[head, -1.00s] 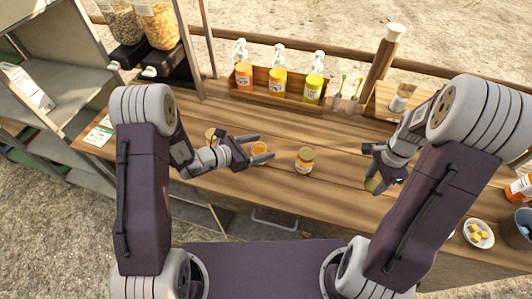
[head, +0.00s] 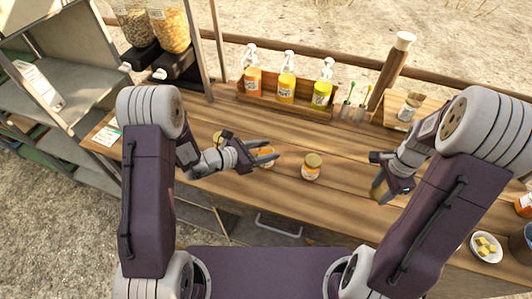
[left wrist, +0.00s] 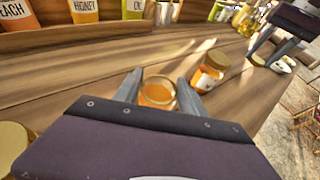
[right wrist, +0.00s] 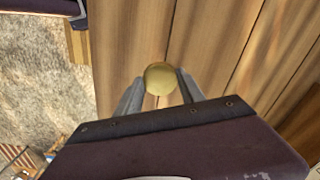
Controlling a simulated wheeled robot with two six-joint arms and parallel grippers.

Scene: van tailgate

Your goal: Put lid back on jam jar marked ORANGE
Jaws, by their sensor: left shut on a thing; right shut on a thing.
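An open glass jar of orange jam (head: 266,161) stands on the wooden counter; its lidless mouth also shows in the left wrist view (left wrist: 158,94). My left gripper (head: 273,149) is shut on this jar, one finger on each side. No label on it is readable from here. My right gripper (head: 379,184) is shut on a round gold lid (right wrist: 160,78) near the counter's front edge, to the right of the jars. Whether the lid still touches the wood cannot be told.
A jar with a gold lid (head: 311,168) stands just right of the held jar. Another gold-lidded jar (head: 218,138) is partly hidden behind my left gripper. A wooden rack of bottles (head: 287,97) is at the back. Bare counter lies between the lidded jar and my right gripper.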

